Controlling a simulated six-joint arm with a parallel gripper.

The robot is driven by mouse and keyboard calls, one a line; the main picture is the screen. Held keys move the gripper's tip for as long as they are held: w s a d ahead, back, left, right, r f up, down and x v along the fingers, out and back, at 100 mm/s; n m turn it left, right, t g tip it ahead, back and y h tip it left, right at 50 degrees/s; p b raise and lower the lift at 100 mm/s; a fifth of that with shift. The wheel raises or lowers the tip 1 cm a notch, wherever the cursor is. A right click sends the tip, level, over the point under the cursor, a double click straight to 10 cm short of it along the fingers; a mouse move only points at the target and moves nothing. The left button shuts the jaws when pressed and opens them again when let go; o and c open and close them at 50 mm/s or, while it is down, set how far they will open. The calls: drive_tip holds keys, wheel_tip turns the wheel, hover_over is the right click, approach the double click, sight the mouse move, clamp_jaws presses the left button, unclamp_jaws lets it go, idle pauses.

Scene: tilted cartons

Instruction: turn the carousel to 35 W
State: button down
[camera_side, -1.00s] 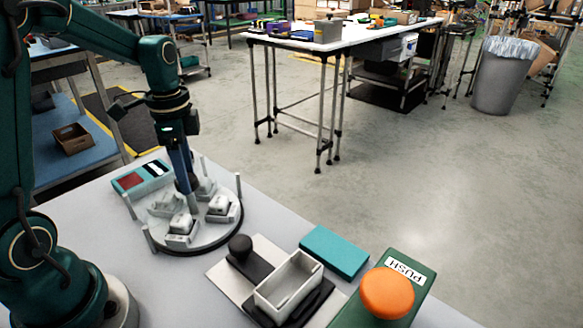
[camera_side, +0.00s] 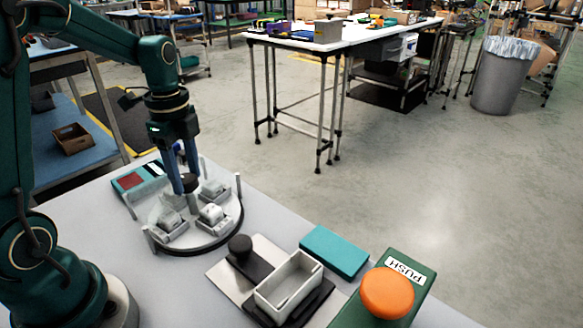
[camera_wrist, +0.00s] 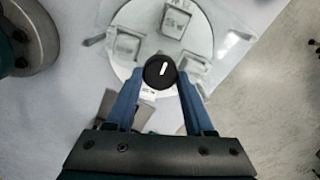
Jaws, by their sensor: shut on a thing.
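The round carousel (camera_side: 203,243) stands on the table under my arm, with pale trays on it and upright posts around it. Small pale items sit in trays, one at the front right (camera_side: 211,213). The black centre knob (camera_side: 190,182) sits between my fingers; the wrist view shows its top (camera_wrist: 160,71) with a white line, tilted slightly right of straight up. My gripper (camera_side: 182,178) points down and is shut on the knob. In the wrist view its blue fingertips (camera_wrist: 160,76) flank the knob. Small label print just below the knob there is unreadable.
A teal box with red and white patches (camera_side: 138,178) lies behind the carousel. In front right are a pale open box (camera_side: 288,283) on a fixture with a black knob (camera_side: 240,246), a teal block (camera_side: 334,251) and an orange push button (camera_side: 387,292).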

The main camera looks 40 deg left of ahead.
drive_tip(key=shift+r+m, duration=0.1)
drive_tip(key=shift+m, duration=0.7)
drive_tip(key=shift+c, duration=1.4)
unclamp_jaws()
drive_tip(key=shift+r, duration=2.55)
